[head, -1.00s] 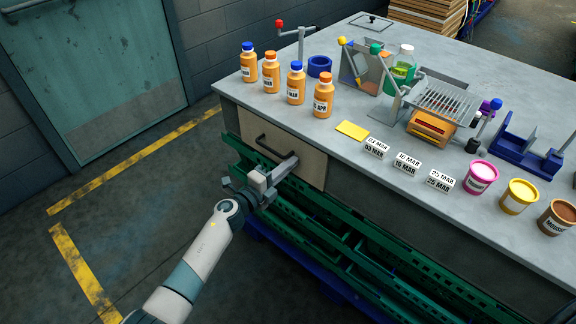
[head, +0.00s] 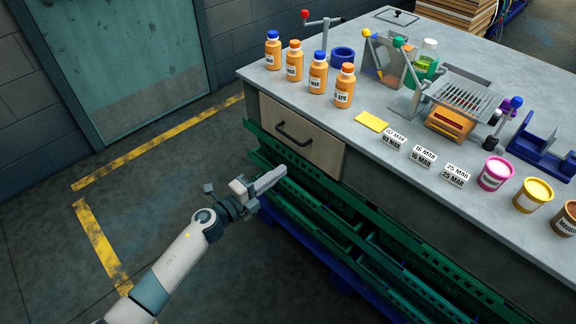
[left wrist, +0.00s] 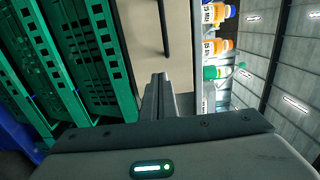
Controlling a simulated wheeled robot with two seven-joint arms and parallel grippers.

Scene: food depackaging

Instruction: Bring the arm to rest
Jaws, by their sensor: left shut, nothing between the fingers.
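My left arm (head: 180,258) reaches in from the lower left in the head view. My left gripper (head: 280,174) is shut and empty, in front of the green crates and below and left of the drawer handle. In the left wrist view its closed fingers (left wrist: 160,88) point toward the drawer front (left wrist: 141,30), apart from the dark handle (left wrist: 166,25). The drawer (head: 302,136) in the grey bench looks closed. My right gripper is not in view.
Green crates (head: 345,225) are stacked below the drawer, close to the gripper. Orange bottles (head: 317,74), date blocks (head: 424,155) and tubs (head: 495,172) stand on the bench top (head: 385,100). The floor (head: 165,190) at the left is open, with yellow lines.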

